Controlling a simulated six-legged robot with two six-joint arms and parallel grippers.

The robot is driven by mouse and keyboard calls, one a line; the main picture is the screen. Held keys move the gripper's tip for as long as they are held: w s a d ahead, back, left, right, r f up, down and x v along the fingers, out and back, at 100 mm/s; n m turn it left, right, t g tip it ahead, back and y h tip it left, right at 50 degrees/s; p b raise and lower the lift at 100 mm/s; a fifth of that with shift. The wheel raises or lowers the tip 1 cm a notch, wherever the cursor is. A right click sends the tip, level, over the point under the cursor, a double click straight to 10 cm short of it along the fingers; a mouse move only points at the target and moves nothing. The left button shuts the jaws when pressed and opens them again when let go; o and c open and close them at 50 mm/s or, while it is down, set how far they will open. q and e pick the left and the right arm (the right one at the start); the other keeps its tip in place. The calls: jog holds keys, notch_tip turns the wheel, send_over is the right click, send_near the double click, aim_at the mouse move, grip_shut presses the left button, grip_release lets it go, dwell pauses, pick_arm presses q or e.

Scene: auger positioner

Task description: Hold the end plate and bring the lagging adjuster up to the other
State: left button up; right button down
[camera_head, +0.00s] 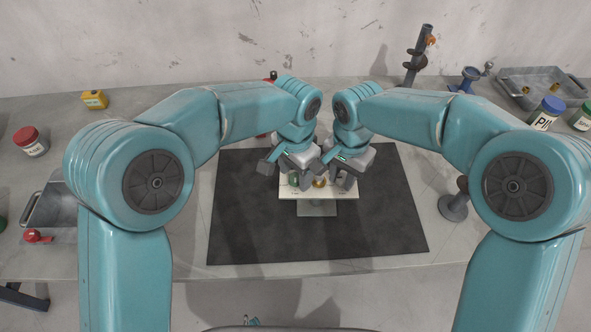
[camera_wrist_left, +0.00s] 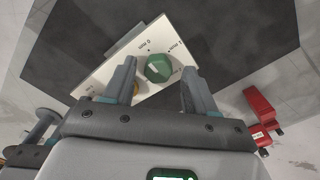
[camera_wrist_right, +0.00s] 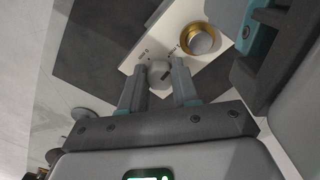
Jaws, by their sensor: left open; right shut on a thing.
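A white plate (camera_head: 318,193) with dial markings stands on a grey bracket on the black mat. A green knob (camera_wrist_left: 157,68) with a white pointer line is on it, between the spread fingers of my left gripper (camera_wrist_left: 159,73), which is open. The green knob also shows in the head view (camera_head: 294,180). A brass-ringed knob (camera_wrist_right: 201,40) is in the middle of the plate. My right gripper (camera_wrist_right: 158,72) is shut on a grey knob (camera_wrist_right: 160,75) with a dark mark at the plate's other end. In the head view the right gripper (camera_head: 343,180) largely hides that knob.
The black mat (camera_head: 240,215) is clear around the plate. A red part (camera_wrist_left: 258,112) lies beside the mat. At the back right stand a dark auger-like post (camera_head: 416,60) and a grey tray (camera_head: 540,88). The two grippers are close together.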

pick_arm(q)
grip_shut()
jog(key=m, duration=0.8)
jog(key=shift+a, duration=0.1)
pick_arm(e)
jog(key=shift+d, duration=0.1)
pick_arm(q)
jog(key=m, duration=0.4)
jog(key=shift+m, duration=1.8)
jog(key=shift+a, duration=0.1)
